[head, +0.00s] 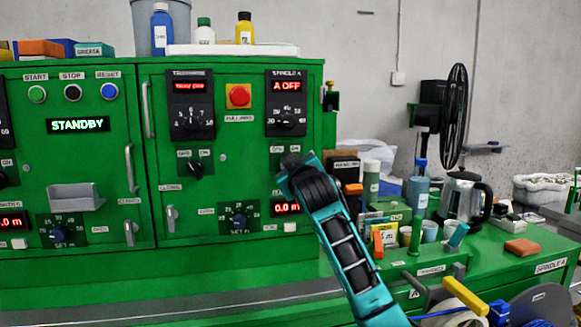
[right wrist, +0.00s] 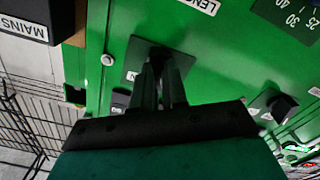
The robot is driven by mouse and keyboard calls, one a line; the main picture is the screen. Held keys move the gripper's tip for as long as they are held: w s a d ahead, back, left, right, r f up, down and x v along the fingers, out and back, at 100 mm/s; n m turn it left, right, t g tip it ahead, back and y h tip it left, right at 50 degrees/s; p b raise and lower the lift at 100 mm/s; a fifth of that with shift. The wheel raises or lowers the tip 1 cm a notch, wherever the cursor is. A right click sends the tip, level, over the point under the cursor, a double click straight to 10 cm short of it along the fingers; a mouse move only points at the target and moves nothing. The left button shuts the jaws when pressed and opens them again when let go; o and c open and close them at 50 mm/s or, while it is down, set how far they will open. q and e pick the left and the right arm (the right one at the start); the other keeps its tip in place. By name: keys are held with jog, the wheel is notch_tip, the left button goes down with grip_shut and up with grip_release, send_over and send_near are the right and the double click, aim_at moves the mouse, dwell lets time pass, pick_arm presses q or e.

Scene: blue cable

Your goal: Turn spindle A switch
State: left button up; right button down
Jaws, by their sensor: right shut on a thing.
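The spindle A display (head: 286,86) reads "A OFF" on the green panel, with a round dial (head: 286,119) below it. My right arm reaches up from the lower right to the panel just below that dial, hiding the spindle A switch and my fingers in the head view. In the right wrist view my right gripper (right wrist: 160,88) is shut on the black spindle A switch (right wrist: 160,56), which stands on a dark square plate (right wrist: 133,57). The knob's exact angle is hard to tell. My left gripper is not in view.
A red emergency button (head: 238,95) sits left of the spindle A display. Another black switch (head: 196,168) and a dial (head: 239,219) are nearby. A kettle (head: 464,197), fan (head: 453,115) and bottles crowd the bench at right. A wire rack (right wrist: 30,115) shows in the wrist view.

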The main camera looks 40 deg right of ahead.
jog(key=c, duration=1.2)
grip_release()
jog(key=shift+o, duration=0.2)
jog(key=b+v, duration=0.1)
jog(key=v, duration=1.2)
